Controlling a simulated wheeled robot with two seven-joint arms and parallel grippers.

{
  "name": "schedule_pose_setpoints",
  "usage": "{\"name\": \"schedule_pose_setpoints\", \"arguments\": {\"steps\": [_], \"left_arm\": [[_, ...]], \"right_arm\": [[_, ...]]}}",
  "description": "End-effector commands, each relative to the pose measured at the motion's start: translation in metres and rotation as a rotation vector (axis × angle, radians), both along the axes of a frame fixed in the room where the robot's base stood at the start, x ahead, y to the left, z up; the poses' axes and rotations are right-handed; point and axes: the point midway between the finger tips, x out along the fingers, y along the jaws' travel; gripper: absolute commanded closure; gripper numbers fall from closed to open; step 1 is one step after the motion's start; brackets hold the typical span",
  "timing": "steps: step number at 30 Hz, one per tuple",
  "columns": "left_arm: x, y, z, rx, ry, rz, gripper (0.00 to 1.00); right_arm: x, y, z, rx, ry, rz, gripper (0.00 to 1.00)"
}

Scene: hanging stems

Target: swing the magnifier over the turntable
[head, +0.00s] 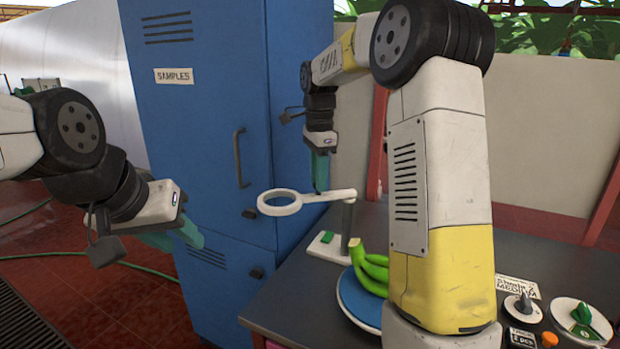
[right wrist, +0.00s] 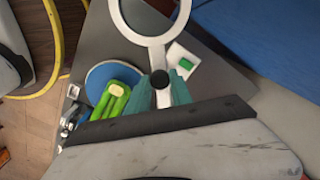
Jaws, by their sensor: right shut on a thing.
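The magnifier is a white ring (head: 279,203) on a flat white arm, carried by a grey post on a white base (head: 318,247) with a green patch. My right gripper (head: 320,183) points down and is shut on the magnifier's arm, between ring and post. In the right wrist view the arm runs between its teal fingers (right wrist: 164,92), with the magnifier's ring (right wrist: 151,22) beyond. The blue turntable (head: 352,303) carries green bananas (head: 372,268); the ring is off to its left. In the right wrist view the turntable (right wrist: 100,78) is left of the post. My left gripper (head: 177,238) is open and empty.
A tall blue cabinet (head: 205,130) marked SAMPLES stands behind and left of the dark table (head: 280,310). A dial (head: 520,306), a green-knobbed control (head: 582,318) and an orange button (head: 549,340) sit at the table's right. My right forearm hides part of the table.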

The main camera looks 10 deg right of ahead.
Motion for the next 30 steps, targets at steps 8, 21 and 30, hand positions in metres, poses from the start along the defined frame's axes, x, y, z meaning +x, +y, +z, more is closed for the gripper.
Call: {"name": "schedule_pose_setpoints", "arguments": {"steps": [8, 21, 30], "left_arm": [[0.000, 0.000, 0.000, 0.000, 0.000, 0.000, 0.64], [0.000, 0.000, 0.000, 0.000, 0.000, 0.000, 0.64], [0.000, 0.000, 0.000, 0.000, 0.000, 0.000, 0.64]], "right_arm": [[0.000, 0.000, 0.001, 0.000, -0.004, 0.002, 1.00], [-0.015, -0.003, 0.002, 0.000, -0.004, 0.184, 1.00], [-0.037, -0.014, 0.002, -0.001, -0.004, 0.459, 1.00]]}}
